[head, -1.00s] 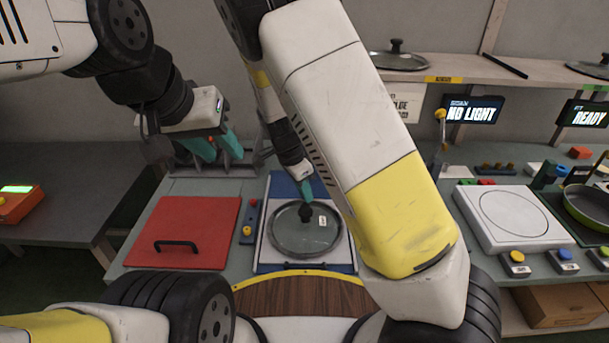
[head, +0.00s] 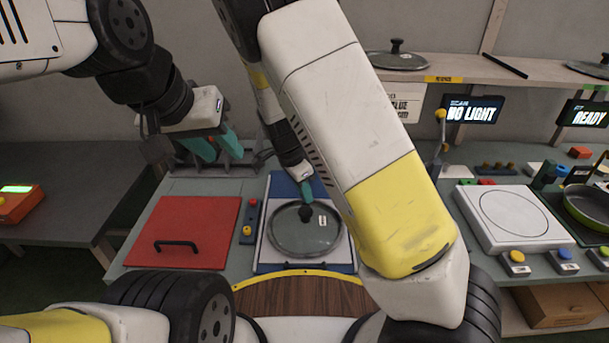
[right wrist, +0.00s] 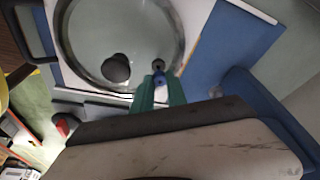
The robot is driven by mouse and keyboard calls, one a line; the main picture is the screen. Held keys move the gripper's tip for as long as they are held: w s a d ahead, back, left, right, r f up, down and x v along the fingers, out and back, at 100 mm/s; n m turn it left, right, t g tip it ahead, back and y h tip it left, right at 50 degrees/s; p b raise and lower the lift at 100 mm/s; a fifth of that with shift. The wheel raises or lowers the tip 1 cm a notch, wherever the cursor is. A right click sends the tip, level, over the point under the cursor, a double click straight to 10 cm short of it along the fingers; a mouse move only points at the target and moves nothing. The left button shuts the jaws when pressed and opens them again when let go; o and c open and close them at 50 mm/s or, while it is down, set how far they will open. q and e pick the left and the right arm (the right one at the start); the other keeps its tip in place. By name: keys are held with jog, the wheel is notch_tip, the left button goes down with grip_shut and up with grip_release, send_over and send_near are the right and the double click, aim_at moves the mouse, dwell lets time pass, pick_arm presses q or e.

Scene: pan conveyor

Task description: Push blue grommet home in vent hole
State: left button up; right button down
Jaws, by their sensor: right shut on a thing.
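The glass lid (head: 285,237) lies on the white plate over the blue mat, its black knob (head: 305,213) upright. In the right wrist view the lid (right wrist: 95,30), its knob (right wrist: 116,68) and a small dark ring (right wrist: 158,65), seemingly the vent hole, show. My right gripper (right wrist: 158,82) is shut on the blue grommet (right wrist: 158,75), right beside that ring; whether the grommet touches or enters it I cannot tell. In the head view my right gripper (head: 307,194) is over the lid's far side behind the knob. My left gripper (head: 214,148) is open and empty, away from the lid.
A red panel with a black handle (head: 190,220) lies left of the lid. A small button box (head: 250,222) stands between them. To the right are a white scan plate (head: 515,217) and a green pan (head: 590,207). A shelf with lids (head: 397,58) runs behind.

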jog(key=shift+f, duration=1)
jog(key=c, duration=1.3)
grip_release()
jog(key=shift+o, duration=0.2)
jog(key=shift+r, duration=0.1)
jog(key=v, duration=0.7)
jog(key=shift+r, duration=0.35)
jog(key=shift+a, duration=0.1)
